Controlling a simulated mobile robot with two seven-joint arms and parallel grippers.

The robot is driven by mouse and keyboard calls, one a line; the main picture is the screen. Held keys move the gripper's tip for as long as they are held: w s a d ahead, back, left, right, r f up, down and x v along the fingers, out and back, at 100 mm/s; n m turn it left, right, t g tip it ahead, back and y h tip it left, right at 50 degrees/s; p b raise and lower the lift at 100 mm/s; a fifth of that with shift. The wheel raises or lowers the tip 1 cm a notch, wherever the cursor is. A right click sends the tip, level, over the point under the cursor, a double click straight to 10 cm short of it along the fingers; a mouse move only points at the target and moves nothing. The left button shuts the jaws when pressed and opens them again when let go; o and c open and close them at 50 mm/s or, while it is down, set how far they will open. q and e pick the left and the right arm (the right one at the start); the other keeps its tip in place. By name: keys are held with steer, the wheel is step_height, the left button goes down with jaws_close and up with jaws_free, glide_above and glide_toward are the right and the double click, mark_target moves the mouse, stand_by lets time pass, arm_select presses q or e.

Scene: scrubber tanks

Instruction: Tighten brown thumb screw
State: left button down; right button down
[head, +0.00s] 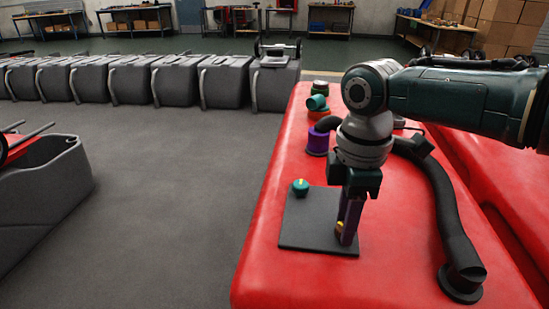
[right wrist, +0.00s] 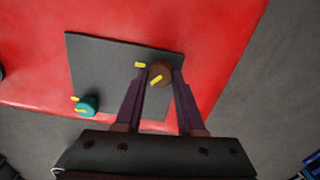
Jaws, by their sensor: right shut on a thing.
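The brown thumb screw (right wrist: 160,73) sits at one edge of a dark square plate (head: 300,230) on the red tank top. It has a yellow mark on it, and a second yellow mark shows beside it on the plate. My right gripper (right wrist: 160,78) points down over the plate with its purple fingers shut on the brown screw, one on each side. In the head view the right gripper (head: 346,232) mostly hides the screw; only a yellow bit shows by the fingertips. A teal thumb screw (head: 300,187) stands at the plate's far left corner, apart from the gripper. My left gripper is not in view.
A black hose (head: 445,205) lies on the red tank (head: 275,280) right of my arm. A purple fitting (head: 318,141) and teal and orange parts stand behind the plate. Grey tanks (head: 130,82) line the floor at the back left.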

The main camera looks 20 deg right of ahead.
steer(key=m+p, duration=0.1)
steer(key=m, duration=0.1)
steer(key=m+p, duration=0.1)
steer(key=m, duration=0.2)
steer(key=shift+r+m, duration=0.2)
steer(key=shift+m, duration=0.1)
steer(key=shift+w+m+p, duration=0.1)
steer(key=shift+m+p, duration=0.6)
steer(key=shift+m, duration=1.6)
steer(key=c, duration=0.5)
jaws_free()
steer(key=shift+f, duration=0.15)
step_height(320, 180, up, 10)
steer(key=p, duration=0.6)
